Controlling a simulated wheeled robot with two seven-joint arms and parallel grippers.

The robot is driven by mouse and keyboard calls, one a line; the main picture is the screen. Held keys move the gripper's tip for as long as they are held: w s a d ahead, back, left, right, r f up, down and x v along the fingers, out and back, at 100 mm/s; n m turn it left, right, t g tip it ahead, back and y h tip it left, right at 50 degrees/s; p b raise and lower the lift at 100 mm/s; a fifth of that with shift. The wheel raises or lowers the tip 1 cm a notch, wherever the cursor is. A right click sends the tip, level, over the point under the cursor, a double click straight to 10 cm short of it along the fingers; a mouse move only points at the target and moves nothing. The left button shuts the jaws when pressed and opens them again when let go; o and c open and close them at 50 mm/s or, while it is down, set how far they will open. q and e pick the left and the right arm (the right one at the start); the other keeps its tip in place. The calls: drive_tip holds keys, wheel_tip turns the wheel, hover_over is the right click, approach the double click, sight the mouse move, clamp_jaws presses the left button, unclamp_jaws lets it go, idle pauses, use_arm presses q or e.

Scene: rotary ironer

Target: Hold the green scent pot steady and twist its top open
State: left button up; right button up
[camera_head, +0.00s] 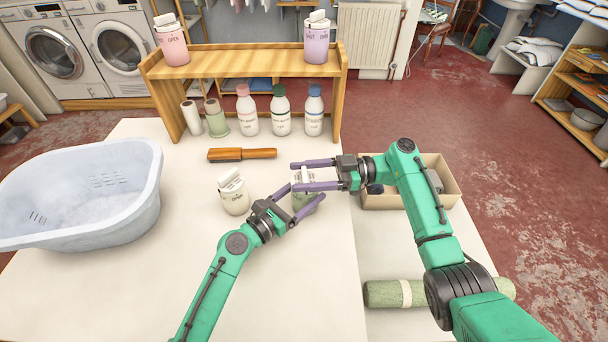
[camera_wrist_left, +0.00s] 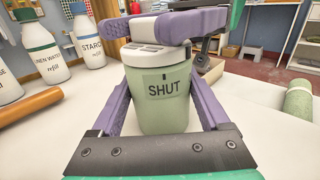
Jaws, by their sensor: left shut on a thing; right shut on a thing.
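The green scent pot (camera_head: 303,203) stands on the pale table and is partly hidden by my grippers. In the left wrist view the pot (camera_wrist_left: 160,105) is upright, with SHUT printed on its side and a small dark mark above the word. Its white slotted top (camera_wrist_left: 155,52) sits level on the body. My left gripper (camera_head: 306,193) is shut on the pot's body, one finger on each side. My right gripper (camera_head: 296,177) comes in from the right and is shut on the top; its purple finger (camera_wrist_left: 180,22) covers part of it.
A cream pot (camera_head: 234,198) with a raised white top stands to the left. A brown-handled roller (camera_head: 242,154) lies behind. A wooden shelf (camera_head: 240,62) carries a pink pot and a lilac pot, with bottles beneath. A basin (camera_head: 80,200) is left, a cardboard box (camera_head: 400,201) right.

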drive_tip(key=shift+w+d+f+n+g, duration=0.1)
drive_tip(key=shift+n+g, duration=0.3)
drive_tip(key=shift+g, duration=0.2)
drive_tip(key=o, duration=1.4)
drive_tip(key=w+d, duration=0.1)
drive_tip(key=d, duration=0.6)
drive_tip(key=shift+w, duration=0.2)
drive_tip(key=shift+d, duration=0.15)
